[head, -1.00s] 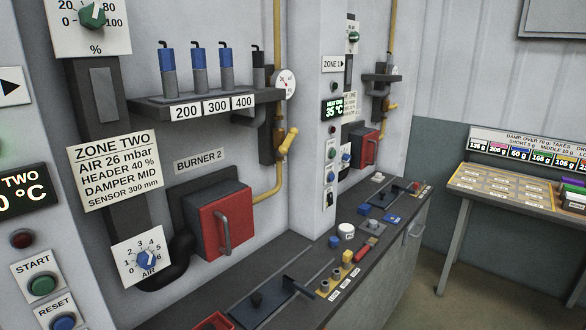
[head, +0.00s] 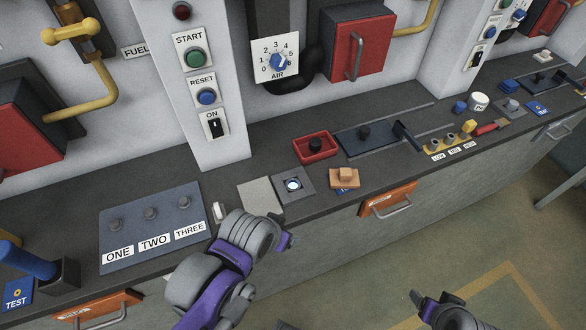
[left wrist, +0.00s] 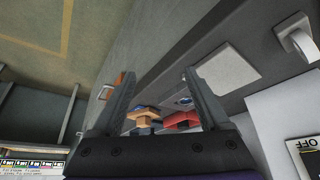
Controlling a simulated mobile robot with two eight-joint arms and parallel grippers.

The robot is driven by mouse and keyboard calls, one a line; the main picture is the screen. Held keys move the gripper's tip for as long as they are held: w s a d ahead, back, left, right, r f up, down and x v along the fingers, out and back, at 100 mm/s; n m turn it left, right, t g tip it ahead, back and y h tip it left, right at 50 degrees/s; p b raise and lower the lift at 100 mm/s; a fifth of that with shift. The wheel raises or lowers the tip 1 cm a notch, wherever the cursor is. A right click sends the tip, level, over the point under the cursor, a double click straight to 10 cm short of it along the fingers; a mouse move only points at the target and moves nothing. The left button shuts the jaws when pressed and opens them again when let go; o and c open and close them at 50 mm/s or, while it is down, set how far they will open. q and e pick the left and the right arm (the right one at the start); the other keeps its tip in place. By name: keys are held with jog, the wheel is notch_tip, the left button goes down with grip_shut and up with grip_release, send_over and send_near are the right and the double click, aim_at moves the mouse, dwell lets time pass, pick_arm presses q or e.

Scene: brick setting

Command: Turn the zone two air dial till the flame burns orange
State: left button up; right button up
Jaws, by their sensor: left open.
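The zone two air dial (head: 279,62) is a white plate numbered from 0 upward with a blue knob, on the wall left of the red burner door (head: 355,42). I cannot read its setting surely. The burner door is shut and no flame shows. My left arm reaches over the counter's front, below and left of the dial and well apart from it. In the head view its fingers are not clear. In the left wrist view my left gripper (left wrist: 160,73) is open and empty. Part of my right arm (head: 445,312) shows at the bottom edge; its jaws are unclear.
The counter holds a red tray (head: 315,146), a dark plate with a black knob (head: 366,139), an orange-tan block (head: 344,176) and a panel labelled ONE, TWO, THREE (head: 150,228). START (head: 194,57) and RESET (head: 206,96) buttons are on the pillar left of the dial.

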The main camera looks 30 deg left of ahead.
pick_arm(q)
jog(key=w+a+r+m+y, duration=0.1)
jog(key=m, duration=0.1)
jog(key=w+a+r+m+y, duration=0.1)
jog(key=w+a+m, duration=0.1)
jog(key=w+a+r+m+y, duration=0.1)
jog(key=a+m, duration=0.1)
jog(key=shift+w+y, duration=0.15)
jog(key=shift+y, duration=0.25)
jog(key=w+a+r+m+y, duration=0.4)
jog(key=w+r+m, duration=0.1)
jog(key=w+m, duration=0.1)
jog(key=m+t+y+b, duration=0.2)
jog(key=m+t+y, duration=0.4)
jog(key=m, duration=0.5)
send_near(280, 65)
jog(key=shift+n, duration=0.3)
jog(key=p+x, duration=0.1)
jog(key=x, duration=0.8)
